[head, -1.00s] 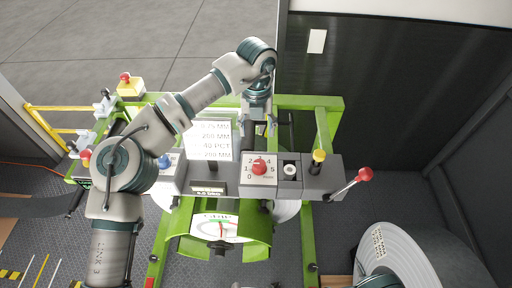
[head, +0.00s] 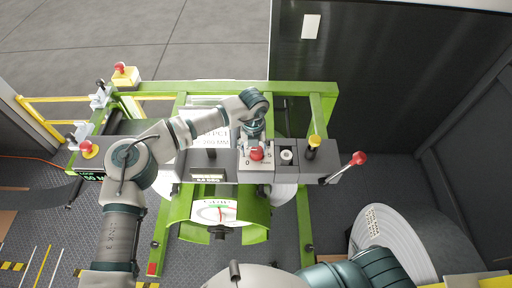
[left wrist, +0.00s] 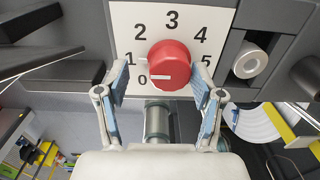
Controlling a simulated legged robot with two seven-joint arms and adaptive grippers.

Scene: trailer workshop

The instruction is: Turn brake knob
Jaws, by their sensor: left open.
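The red brake knob (head: 257,153) sits on a white dial plate on the grey control panel (head: 225,172). In the left wrist view the red knob (left wrist: 170,66) is ringed by the numbers 0 to 5, and its white mark points left, close to the 0. My left gripper (head: 254,136) is over the dial in the head view. Its two blue-padded fingers (left wrist: 162,82) are open, one on each side of the knob's lower part. I cannot tell whether the pads touch it. My right gripper is not in view.
Right of the dial are a white round button (head: 287,155), a yellow-topped knob (head: 314,141) and a red-balled lever (head: 358,158). A large roll (head: 390,238) stands at the lower right.

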